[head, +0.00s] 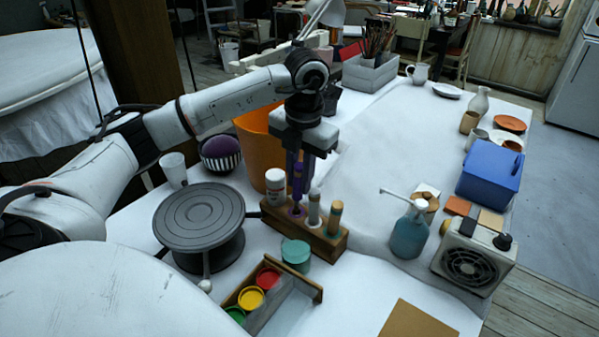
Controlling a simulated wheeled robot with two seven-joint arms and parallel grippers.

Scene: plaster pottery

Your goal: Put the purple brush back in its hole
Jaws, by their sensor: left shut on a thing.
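My left gripper (304,160) points down over the left end of a small wooden holder (327,246). It is shut on the purple brush (298,183), which stands about upright with its lower end at the holder's left hole. I cannot tell how deep the brush sits in the hole. Two more brushes stand in the holder to its right: a grey-white one (314,208) and one with a teal and tan handle (335,217). My right gripper is not in view.
A white jar (275,187) and an orange bucket (252,150) stand close behind the holder. A dark turntable (199,219) is to the left. A teal jar (296,254) and a paint tray (312,287) are in front. A blue spray bottle (410,232) stands to the right.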

